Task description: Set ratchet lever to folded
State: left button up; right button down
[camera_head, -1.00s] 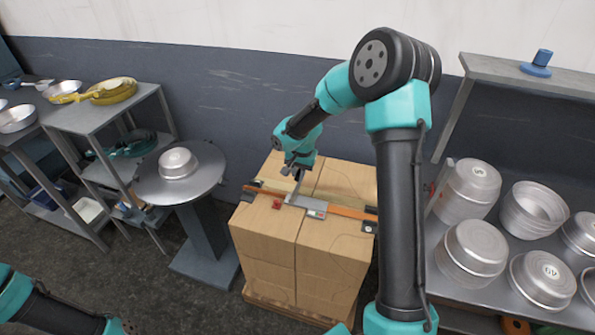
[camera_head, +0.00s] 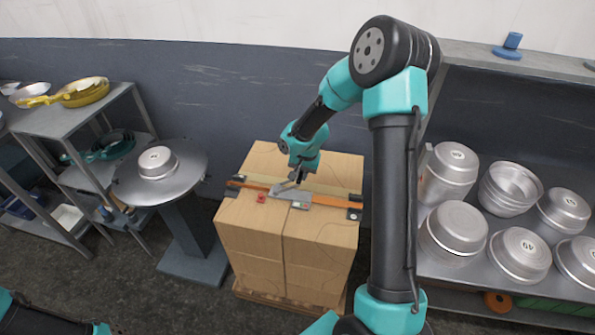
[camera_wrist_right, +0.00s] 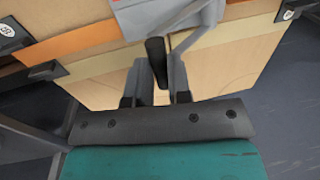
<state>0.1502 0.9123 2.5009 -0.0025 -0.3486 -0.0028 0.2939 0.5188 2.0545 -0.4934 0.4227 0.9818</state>
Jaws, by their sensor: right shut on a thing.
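The ratchet (camera_head: 296,197) is a grey metal buckle on the orange strap (camera_head: 325,200) across the top of the carton stack (camera_head: 255,215). Its lever (camera_head: 284,187) rises at a slant from the buckle. My right gripper (camera_head: 297,178) is just above the ratchet, pointing down. In the right wrist view, the gripper (camera_wrist_right: 160,85) is shut on the lever's dark grip (camera_wrist_right: 155,50), with a finger on each side. The grey ratchet body (camera_wrist_right: 165,15) shows at the top edge there. My left arm shows only at the lower left of the head view; its gripper is out of frame.
A round table (camera_head: 188,184) with one upturned pan (camera_head: 158,162) stands left of the cartons. A rack (camera_head: 60,120) with yellow pans is farther left. A shelf at right holds several metal pots (camera_head: 455,236). A red tag (camera_head: 261,198) lies by the strap.

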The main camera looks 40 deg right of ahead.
jog(key=shift+f, duration=0.1)
jog(key=c, duration=1.1)
grip_release()
jog(key=shift+o, duration=0.2)
notch_tip(320, 180, up, 17)
jog(key=s+d, duration=0.2)
jog(key=shift+s, duration=0.1)
